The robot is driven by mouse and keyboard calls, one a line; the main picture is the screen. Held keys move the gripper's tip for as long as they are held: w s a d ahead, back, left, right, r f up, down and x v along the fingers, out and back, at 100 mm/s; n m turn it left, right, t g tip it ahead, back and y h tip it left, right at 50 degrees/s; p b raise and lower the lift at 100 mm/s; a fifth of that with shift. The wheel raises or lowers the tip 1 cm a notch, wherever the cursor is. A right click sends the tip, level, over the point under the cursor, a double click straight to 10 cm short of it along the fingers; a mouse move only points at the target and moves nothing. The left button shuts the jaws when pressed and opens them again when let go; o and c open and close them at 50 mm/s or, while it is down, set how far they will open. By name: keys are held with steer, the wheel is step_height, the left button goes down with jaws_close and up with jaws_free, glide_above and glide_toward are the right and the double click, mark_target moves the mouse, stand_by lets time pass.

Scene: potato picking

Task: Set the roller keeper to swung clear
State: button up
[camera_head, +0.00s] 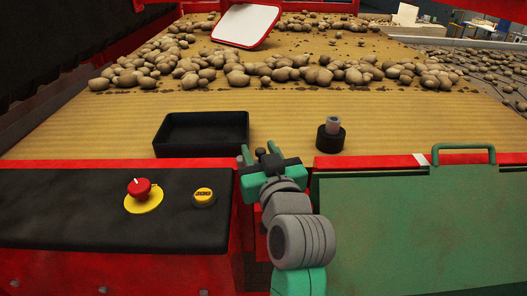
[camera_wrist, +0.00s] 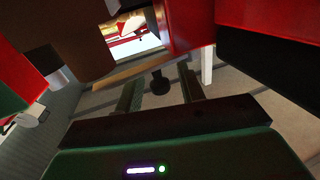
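My gripper (camera_head: 260,153) is at the front edge of the belt, in the gap between the black-topped control box and the green panel. In the wrist view my gripper (camera_wrist: 161,88) has its two fingers apart, with floor and machine parts showing between them. A small dark knob-like part (camera_wrist: 160,80) shows between and beyond the fingertips, with no contact visible. It may belong to the roller keeper, but I cannot tell. No part in the head view is clearly the keeper, and its position cannot be read.
A black tray (camera_head: 203,152) and a black cylinder with a grey top (camera_head: 330,137) stand on the belt (camera_head: 400,130). Potatoes (camera_head: 240,75) lie farther back. A red stop button (camera_head: 138,188) and yellow JOG button (camera_head: 203,197) are left; a green panel (camera_head: 420,220) is right.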

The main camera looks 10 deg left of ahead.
steer(key=b+v, duration=0.1)
steer(key=v, duration=0.6)
steer(key=shift+s+b, duration=0.35)
steer(key=shift+b, duration=0.05)
steer(key=shift+d, duration=0.1)
